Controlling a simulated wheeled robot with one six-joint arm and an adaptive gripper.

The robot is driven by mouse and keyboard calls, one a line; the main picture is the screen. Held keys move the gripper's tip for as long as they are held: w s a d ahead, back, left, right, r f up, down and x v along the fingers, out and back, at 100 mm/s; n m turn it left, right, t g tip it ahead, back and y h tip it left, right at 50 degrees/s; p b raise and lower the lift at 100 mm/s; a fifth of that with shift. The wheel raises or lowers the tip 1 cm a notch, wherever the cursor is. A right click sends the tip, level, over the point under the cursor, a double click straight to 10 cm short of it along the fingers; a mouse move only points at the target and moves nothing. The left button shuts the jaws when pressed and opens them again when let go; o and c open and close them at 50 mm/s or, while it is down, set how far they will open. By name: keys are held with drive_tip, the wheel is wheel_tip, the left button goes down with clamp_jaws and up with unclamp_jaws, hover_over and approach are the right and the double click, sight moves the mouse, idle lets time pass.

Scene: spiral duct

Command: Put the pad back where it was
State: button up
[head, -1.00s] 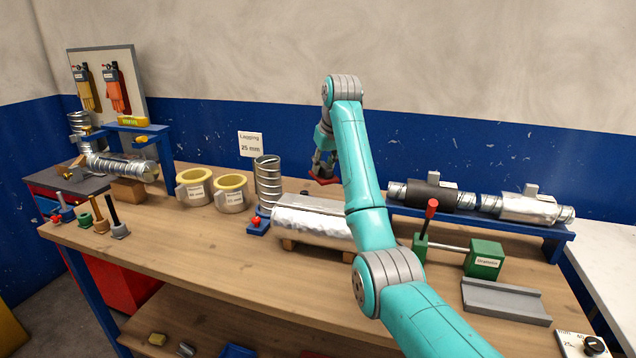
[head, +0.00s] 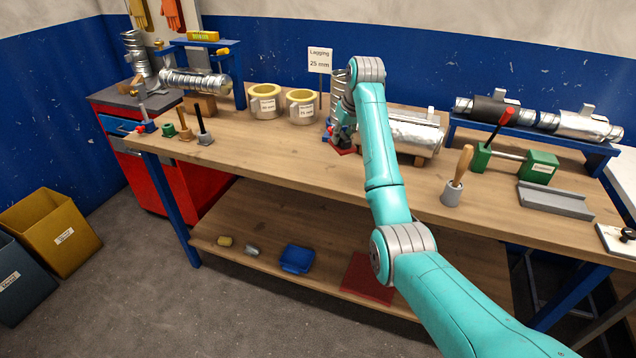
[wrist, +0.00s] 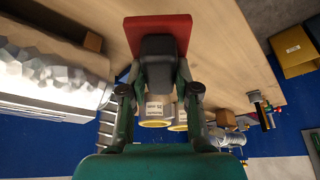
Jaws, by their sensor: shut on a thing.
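My gripper (head: 342,138) is shut on the dark grip block of the red pad (head: 344,151), above the bench top near the lagged duct. In the wrist view the red pad (wrist: 160,28) lies beyond the dark block (wrist: 158,62), which sits between the fingers of my gripper (wrist: 158,82). The pad appears clear of the bench, but the exact gap cannot be told. A flat dark red square (head: 368,279) lies on the lower shelf (head: 225,255).
A foil-covered duct (head: 412,130) lies right of my gripper. Two yellow-rimmed lagging rings (head: 265,101) stand left. A wooden-handled tool (head: 457,178) stands at the front right. A blue tray (head: 297,258) sits on the lower shelf. The bench's front middle is clear.

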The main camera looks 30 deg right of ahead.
sight(345, 148)
drive_tip(key=f, duration=0.4)
drive_tip(key=a+f, duration=0.1)
drive_tip(key=f, duration=0.1)
drive_tip(key=shift+f, duration=2.15)
drive_tip(key=shift+f, duration=0.2)
drive_tip(key=o, duration=1)
drive_tip(key=v, duration=1.2)
drive_tip(key=shift+w+d+r, duration=0.1)
drive_tip(key=shift+r, duration=0.1)
